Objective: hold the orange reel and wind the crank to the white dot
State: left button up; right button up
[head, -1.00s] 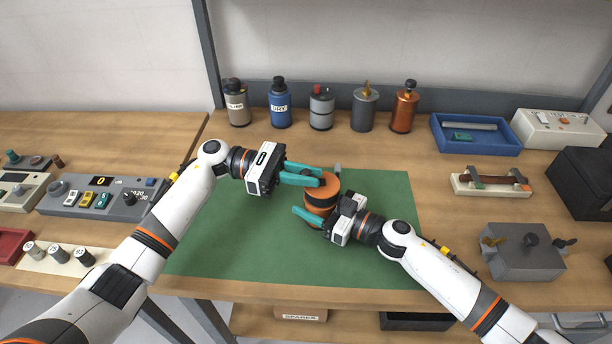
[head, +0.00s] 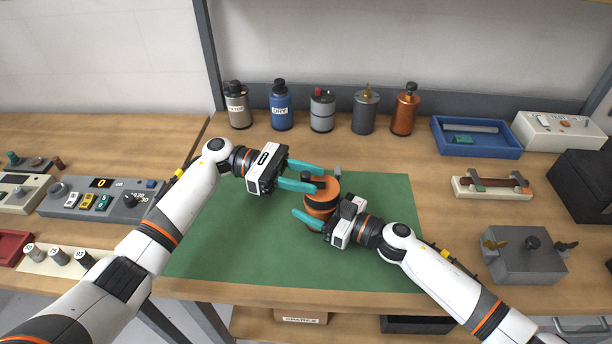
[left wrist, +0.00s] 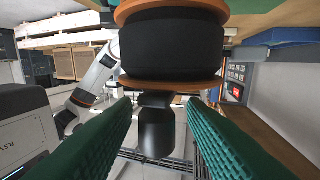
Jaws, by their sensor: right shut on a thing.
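The orange reel (head: 320,205) stands on the green mat (head: 235,245), held by my right gripper (head: 314,208) from the near right. One right finger shows along the reel's near left side; the other is hidden. My left gripper (head: 319,178) is open at the reel's upper left. In the left wrist view the reel's black drum (left wrist: 172,45) lies between orange flanges. A dark crank knob (left wrist: 157,132) sticks out from it, between my two left fingers, with a gap on both sides. I cannot make out the white dot.
Several canisters, including a blue bottle (head: 281,108) and a copper one (head: 404,112), line the back. A blue tray (head: 440,145) and a grey box (head: 522,265) are at right. A grey control panel (head: 75,208) is at left. The mat's left and front are clear.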

pick_arm(q)
jog(key=shift+a, duration=0.1)
jog(key=v, duration=1.2)
pick_arm(e)
jog(key=shift+w, duration=0.1)
jog(key=o, duration=1.4)
jog(key=shift+c, duration=0.2)
jog(key=shift+d, duration=0.1)
